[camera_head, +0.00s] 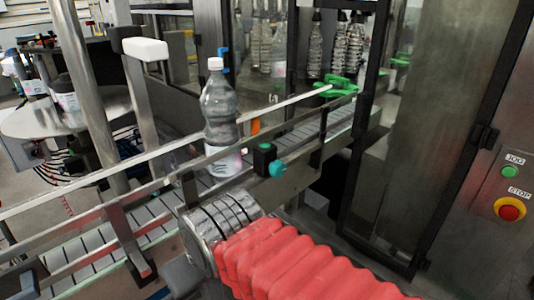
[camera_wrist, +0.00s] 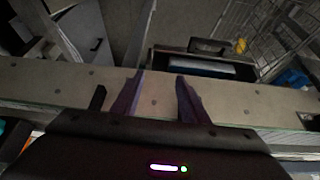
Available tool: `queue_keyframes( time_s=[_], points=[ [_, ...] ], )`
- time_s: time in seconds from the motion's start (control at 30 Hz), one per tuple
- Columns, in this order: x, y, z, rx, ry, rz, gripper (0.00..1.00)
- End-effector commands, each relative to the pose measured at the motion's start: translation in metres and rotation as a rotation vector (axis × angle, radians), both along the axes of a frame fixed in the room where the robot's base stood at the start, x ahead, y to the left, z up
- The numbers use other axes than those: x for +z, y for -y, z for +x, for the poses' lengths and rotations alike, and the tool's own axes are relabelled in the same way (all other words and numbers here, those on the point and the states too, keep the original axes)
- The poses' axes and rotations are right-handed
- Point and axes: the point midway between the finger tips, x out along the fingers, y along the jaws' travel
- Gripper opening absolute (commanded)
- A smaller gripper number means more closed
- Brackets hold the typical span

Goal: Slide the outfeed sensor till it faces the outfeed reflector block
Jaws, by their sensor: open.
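A small black box with a teal knob (camera_head: 268,160), which looks like the outfeed sensor, sits on the near guide rail, just right of the bottle in the head view. I cannot pick out the reflector block for sure; a small orange piece (camera_head: 255,126) shows behind the rail, above the box. My gripper (camera_wrist: 159,88) is open in the wrist view, its two dark fingers apart over a pale riveted rail (camera_wrist: 55,82), with nothing seen between them. In the head view my red-sleeved arm reaches in from the bottom, and its fingertips cannot be made out.
A labelled bottle (camera_head: 219,105) stands on the slatted conveyor (camera_head: 160,212) between guide rails. A dark-framed glass door (camera_head: 415,120) stands right of the conveyor, with the jog and stop button panel (camera_head: 510,195) beyond. A blue part (camera_wrist: 292,78) shows in the wrist view.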

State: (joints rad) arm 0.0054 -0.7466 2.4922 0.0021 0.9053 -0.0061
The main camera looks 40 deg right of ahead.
Motion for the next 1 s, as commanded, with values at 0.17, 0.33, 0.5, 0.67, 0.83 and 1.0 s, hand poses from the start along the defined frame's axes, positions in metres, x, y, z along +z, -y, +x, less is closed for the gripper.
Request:
queue_keyframes(
  time_s=[0.17,0.33,0.5,0.67,0.83,1.0],
  points=[
    [0.018,0.010,0.010,-0.010,-0.014,-0.005,0.53],
    [0.052,0.037,0.029,-0.028,-0.042,-0.011,0.56],
    [0.091,0.074,0.047,-0.037,-0.070,-0.014,0.56],
    [0.126,0.113,0.059,-0.037,-0.089,-0.010,0.56],
    [0.160,0.159,0.066,-0.029,-0.102,-0.005,0.56],
    [0.191,0.208,0.066,-0.013,-0.105,0.000,0.56]
  ],
)
